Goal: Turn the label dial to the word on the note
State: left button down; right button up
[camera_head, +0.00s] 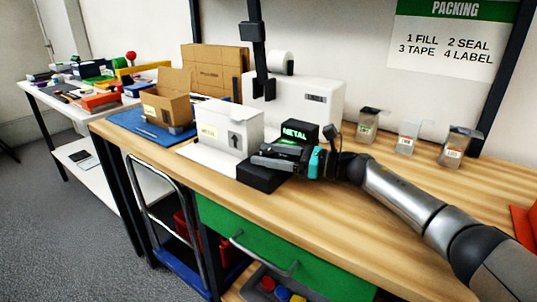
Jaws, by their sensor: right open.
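The black label device (262,179) stands on the wooden bench, its display (296,132) reading METAL in green. My right gripper (267,159) reaches in from the right and is open over the device, just in front of the display. The dial itself is not distinguishable; the gripper covers that part of the device. I cannot tell whether the fingers touch it. A white box (238,131) just left carries a small pale yellow note (208,131), with writing too small to read. My left gripper is not in view.
A white machine (318,101) stands behind the device. Several clear labelled bins (405,144) stand at the back right. An open cardboard box (165,108) sits on a blue mat (128,120) at left. The bench front (330,222) is clear.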

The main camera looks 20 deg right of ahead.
jog(key=shift+s+d, duration=0.2)
jog(key=shift+d, duration=0.1)
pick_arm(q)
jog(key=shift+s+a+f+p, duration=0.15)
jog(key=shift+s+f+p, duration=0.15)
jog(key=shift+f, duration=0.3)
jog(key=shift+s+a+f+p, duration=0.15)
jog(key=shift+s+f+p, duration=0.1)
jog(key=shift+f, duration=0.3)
pick_arm(e)
jog(key=v, duration=1.1)
jog(key=shift+d, duration=0.15)
